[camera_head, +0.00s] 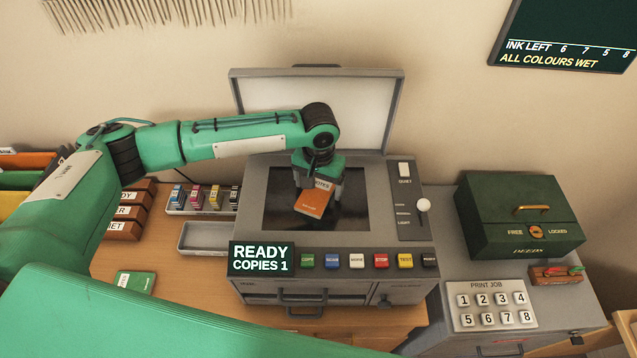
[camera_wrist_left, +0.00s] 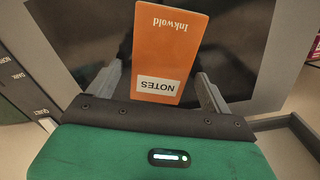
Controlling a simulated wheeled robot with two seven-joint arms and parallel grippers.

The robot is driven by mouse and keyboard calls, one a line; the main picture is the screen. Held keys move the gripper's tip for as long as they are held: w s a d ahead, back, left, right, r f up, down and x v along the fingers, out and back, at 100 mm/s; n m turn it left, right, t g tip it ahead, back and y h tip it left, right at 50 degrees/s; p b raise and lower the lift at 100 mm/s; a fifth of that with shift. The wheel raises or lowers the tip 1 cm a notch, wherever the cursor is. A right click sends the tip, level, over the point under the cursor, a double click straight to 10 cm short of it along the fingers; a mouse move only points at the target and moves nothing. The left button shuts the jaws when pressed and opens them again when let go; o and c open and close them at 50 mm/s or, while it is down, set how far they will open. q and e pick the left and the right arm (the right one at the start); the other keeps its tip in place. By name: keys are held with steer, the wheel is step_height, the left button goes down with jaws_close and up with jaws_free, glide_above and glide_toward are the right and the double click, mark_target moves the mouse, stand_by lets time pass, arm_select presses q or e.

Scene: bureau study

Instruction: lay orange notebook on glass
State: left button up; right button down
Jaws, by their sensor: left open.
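The orange notebook (camera_head: 312,204), with a white NOTES label, is over the dark glass (camera_head: 275,214) of the copier and appears to lie on it. In the left wrist view the notebook (camera_wrist_left: 168,48) sits between the fingers, with the dark glass (camera_wrist_left: 238,55) behind it. My left gripper (camera_head: 318,186) points down at the notebook's label end. Its fingers (camera_wrist_left: 160,88) are open, with a gap on both sides of the notebook. The gripper hides part of the glass and the notebook's far end. My right gripper is not in view.
The copier lid (camera_head: 317,105) stands open behind the glass. Coloured buttons (camera_head: 357,260) and a READY sign (camera_head: 261,258) line the front. A lever (camera_head: 423,206) and green box (camera_head: 520,217) are at right. Ink cartridges (camera_head: 197,198), an empty tray (camera_head: 205,238) and a green notebook (camera_head: 136,281) are at left.

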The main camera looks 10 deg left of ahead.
mark_target(319, 189)
arm_select(q)
steer(key=shift+r, duration=0.1)
step_height(319, 189, up, 12)
steer(key=b, duration=0.2)
stand_by(0.7)
